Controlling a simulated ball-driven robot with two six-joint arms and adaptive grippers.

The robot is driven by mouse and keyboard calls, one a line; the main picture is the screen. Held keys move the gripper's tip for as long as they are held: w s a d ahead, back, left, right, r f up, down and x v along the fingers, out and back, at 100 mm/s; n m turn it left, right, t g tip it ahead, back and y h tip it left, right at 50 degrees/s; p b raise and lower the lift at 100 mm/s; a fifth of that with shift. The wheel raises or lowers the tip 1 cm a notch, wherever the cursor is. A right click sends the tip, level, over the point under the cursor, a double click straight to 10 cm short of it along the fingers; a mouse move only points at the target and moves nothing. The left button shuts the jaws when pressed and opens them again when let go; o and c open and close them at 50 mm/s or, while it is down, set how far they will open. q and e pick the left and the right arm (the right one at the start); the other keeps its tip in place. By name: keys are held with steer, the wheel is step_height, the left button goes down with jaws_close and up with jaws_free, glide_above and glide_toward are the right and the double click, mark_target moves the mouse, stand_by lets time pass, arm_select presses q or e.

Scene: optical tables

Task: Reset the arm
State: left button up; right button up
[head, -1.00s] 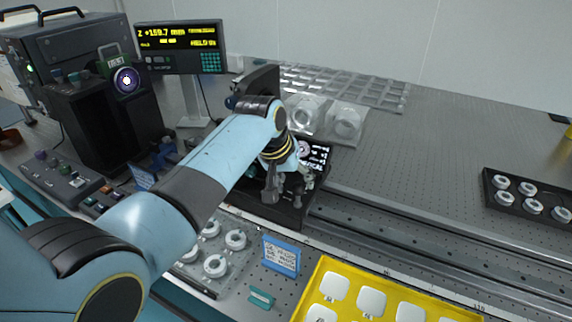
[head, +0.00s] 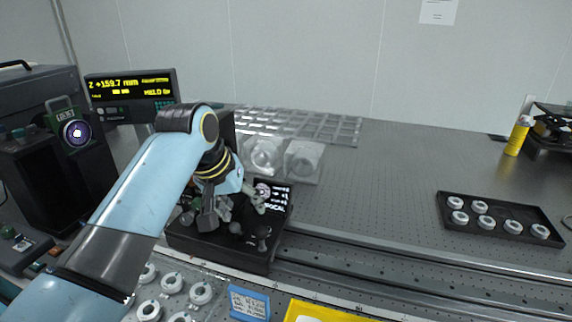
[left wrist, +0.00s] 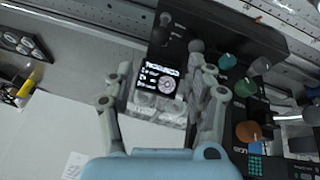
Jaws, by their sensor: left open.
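My left arm reaches in from the left in the head view. My left gripper (head: 236,205) is open over the black instrument box (head: 225,244), in front of its small lit screen (head: 272,193). In the left wrist view the open fingers of my left gripper (left wrist: 163,84) stand on both sides of the lit screen (left wrist: 160,79), with nothing held between them. Whether a finger touches the box cannot be told. My right gripper is not in view.
A dark rail (head: 400,270) runs along the bench right of the box. Clear blocks (head: 303,158) stand behind it. A black tray (head: 500,221) with several white rings lies at right. A display (head: 130,96) stands at left. The perforated table's middle is clear.

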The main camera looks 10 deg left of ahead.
arm_select(q)
steer(key=s+a+m+g+y, duration=0.1)
steer(key=s+a, duration=0.2)
steer(key=s, duration=1.2)
steer(key=s+a+m+y, duration=0.15)
steer(key=s+a, duration=0.25)
steer(key=s, duration=1.2)
steer(key=s+a+f+g+b, duration=0.15)
steer(key=f+b, duration=0.35)
steer(key=f, duration=1.5)
steer(key=s+a+f+b, duration=0.15)
steer(key=f+b, duration=0.45)
steer(key=f, duration=1.3)
steer(key=s+f+g+b, duration=0.1)
steer(key=s+f+b, duration=0.5)
steer(key=s+f, duration=1.1)
step_height(320, 180, down, 4)
steer(key=shift+s+a+r, duration=0.15)
steer(key=shift+s, duration=0.1)
steer(key=shift+g, duration=0.25)
